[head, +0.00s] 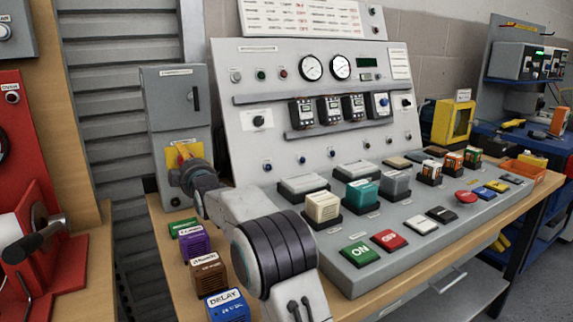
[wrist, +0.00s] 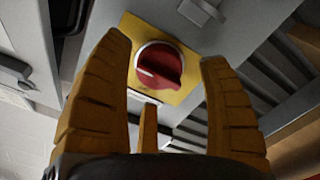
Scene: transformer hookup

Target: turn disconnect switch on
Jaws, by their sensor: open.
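The disconnect switch is a grey box (head: 176,105) left of the control panel in the head view. In the wrist view its red rotary knob (wrist: 161,67) sits on a yellow plate (wrist: 130,31), with a pale mark on the knob's left side. My gripper (wrist: 166,52) is open, with one ribbed yellow finger on each side of the knob. The fingers look apart from the knob, but the exact gap in depth cannot be told.
The sloped control panel (head: 235,110) stands close right of the box. Labelled blocks, including a blue DELAY block (head: 227,306), stand on the bench below my arm. A red machine (head: 20,190) is at the far left. Grey slats (head: 110,120) fill the gap between.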

